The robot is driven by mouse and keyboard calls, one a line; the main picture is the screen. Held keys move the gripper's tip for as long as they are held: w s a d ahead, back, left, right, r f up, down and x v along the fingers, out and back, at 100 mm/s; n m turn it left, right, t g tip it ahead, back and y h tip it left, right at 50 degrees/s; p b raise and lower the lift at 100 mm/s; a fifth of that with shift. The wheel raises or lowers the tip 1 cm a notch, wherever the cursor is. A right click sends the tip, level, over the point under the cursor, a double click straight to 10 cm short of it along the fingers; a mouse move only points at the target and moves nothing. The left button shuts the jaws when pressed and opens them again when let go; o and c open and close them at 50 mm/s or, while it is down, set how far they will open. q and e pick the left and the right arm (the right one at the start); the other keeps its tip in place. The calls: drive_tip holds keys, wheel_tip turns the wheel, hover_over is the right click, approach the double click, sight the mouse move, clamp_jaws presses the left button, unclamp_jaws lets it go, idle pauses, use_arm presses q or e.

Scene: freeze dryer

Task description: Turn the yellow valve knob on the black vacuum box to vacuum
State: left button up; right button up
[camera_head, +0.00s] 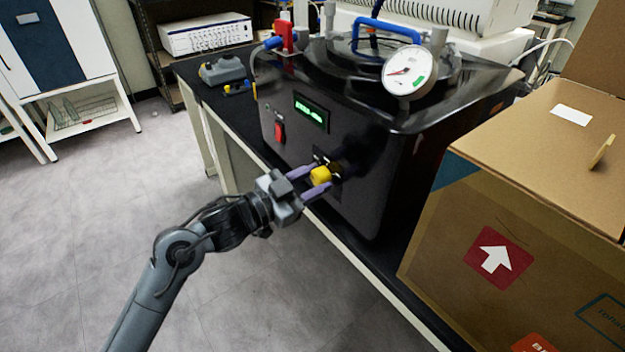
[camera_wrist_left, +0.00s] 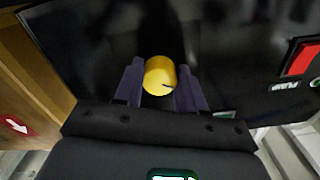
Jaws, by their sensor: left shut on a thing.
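The black vacuum box (camera_head: 270,108) stands on a dark bench top in the head view. The yellow valve knob (camera_head: 321,176) is on its front face, low and right of the red switch (camera_head: 280,132). The labels around the knob are mostly hidden. My right gripper is not in view.
A large cardboard box (camera_head: 520,200) stands close to the right of the vacuum box. A pressure gauge (camera_head: 404,71) and blue handle (camera_head: 385,30) are on top. A grey device (camera_head: 222,70) lies at the bench's left. The floor in front is clear.

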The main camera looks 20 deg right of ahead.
use_arm(q)
drive_tip(key=shift+r+m+p, duration=0.1)
drive_tip(key=shift+m+p, duration=0.65)
drive_tip(key=shift+m, duration=0.35)
drive_tip(key=m+p, duration=0.1)
drive_tip(key=m, duration=0.1)
drive_tip(key=shift+m, duration=0.3)
drive_tip(key=m, duration=0.2)
drive_tip(key=shift+w+m+p, duration=0.1)
drive_tip(key=shift+m+p, duration=0.2)
drive_tip(key=shift+m, duration=0.1)
drive_tip(key=m, duration=0.2)
drive_tip(key=shift+m, duration=0.3)
drive_tip(key=m, duration=0.2)
drive_tip(key=shift+m, duration=0.4)
drive_tip(key=m+b, duration=0.1)
drive_tip(key=m, duration=0.2)
drive_tip(key=shift+m, duration=0.3)
drive_tip(key=m+b, duration=0.1)
drive_tip(key=m, duration=0.2)
drive_tip(key=shift+m+b, duration=0.3)
drive_tip(key=shift+r+m+b, duration=0.15)
drive_tip(key=shift+m+b, duration=0.5)
drive_tip(key=shift+m, duration=1.05)
